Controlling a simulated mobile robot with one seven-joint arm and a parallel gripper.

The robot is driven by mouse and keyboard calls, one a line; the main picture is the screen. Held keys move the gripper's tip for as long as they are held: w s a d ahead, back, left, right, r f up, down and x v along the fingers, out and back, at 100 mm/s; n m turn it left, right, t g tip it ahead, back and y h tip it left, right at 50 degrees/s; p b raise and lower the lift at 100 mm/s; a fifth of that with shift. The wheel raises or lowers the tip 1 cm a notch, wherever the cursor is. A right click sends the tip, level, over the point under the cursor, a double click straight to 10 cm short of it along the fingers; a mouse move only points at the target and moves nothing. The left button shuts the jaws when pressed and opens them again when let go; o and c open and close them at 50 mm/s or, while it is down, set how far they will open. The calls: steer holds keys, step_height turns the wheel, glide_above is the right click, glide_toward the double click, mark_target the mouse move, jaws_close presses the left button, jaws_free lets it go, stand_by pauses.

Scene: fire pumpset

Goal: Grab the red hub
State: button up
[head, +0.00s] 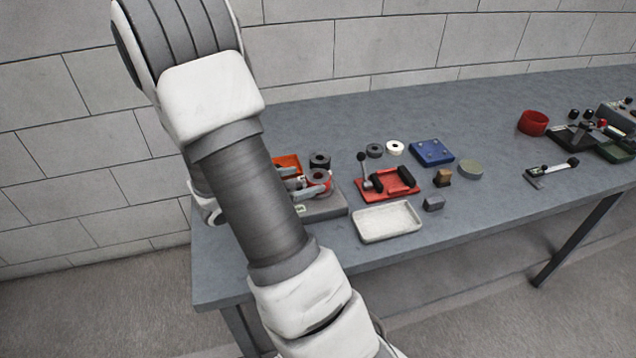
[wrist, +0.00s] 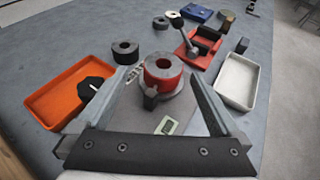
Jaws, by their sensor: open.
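The red hub (wrist: 163,80) is a short red ring with a grey top and a dark centre hole. It sits on a grey round seat on a grey base (wrist: 133,118), with a small dark lever at its front. My gripper (wrist: 157,76) is open, one finger on each side of the hub in the wrist view. Gaps show between the hub and both fingers; I cannot tell the height difference. In the head view the hub (head: 319,181) is partly hidden by my gripper, and the grey base (head: 325,208) is partly behind my arm.
An orange tray (wrist: 72,88) with a black knob lies left of the base, and a white tray (wrist: 237,82) lies right. A dark ring (wrist: 125,52) stands behind left. A red fixture with a lever (wrist: 203,45) is behind right. The table's far middle (head: 470,115) is clear.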

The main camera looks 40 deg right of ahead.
mark_target(312, 180)
steer(key=shift+s+b+x, duration=0.1)
steer(key=shift+b+x, duration=0.2)
steer(key=shift+x, duration=1.15)
steer(key=shift+s+b+x, duration=0.15)
steer(key=shift+b+x, duration=0.1)
steer(key=shift+x, duration=1.2)
steer(key=shift+f, duration=0.1)
jaws_close()
